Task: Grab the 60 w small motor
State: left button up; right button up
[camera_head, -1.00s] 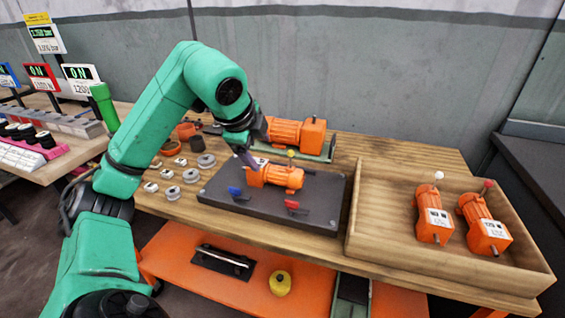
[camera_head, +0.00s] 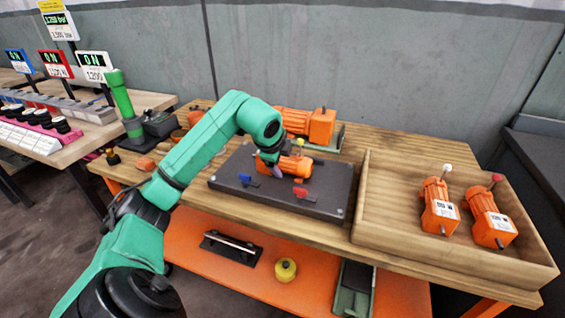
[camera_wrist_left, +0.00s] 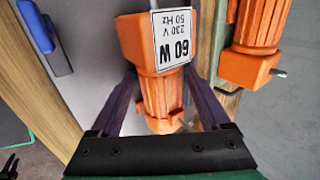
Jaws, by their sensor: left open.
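The small orange motor (camera_head: 297,168) sits on the dark plate (camera_head: 330,190) on the wooden table, with a yellow knob on top. In the left wrist view the same motor (camera_wrist_left: 160,92) carries a white label reading 60 W, 230 V, 50 Hz. My left gripper (camera_wrist_left: 165,85) is open, with one purple finger on each side of the motor's body. In the head view my left gripper (camera_head: 272,168) is at the motor and hides its left part. I cannot tell whether the fingers touch it. My right gripper is not in view.
A larger orange motor (camera_head: 308,124) stands behind the plate, close to the gripper. Blue (camera_head: 247,180) and red (camera_head: 300,192) clamp handles are on the plate. Two labelled orange motors (camera_head: 439,207) (camera_head: 490,217) lie in the wooden tray (camera_head: 380,222) at right. A green post (camera_head: 121,95) stands at left.

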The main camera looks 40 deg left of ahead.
pick_arm(q)
grip_shut()
jog(key=shift+r, duration=0.2)
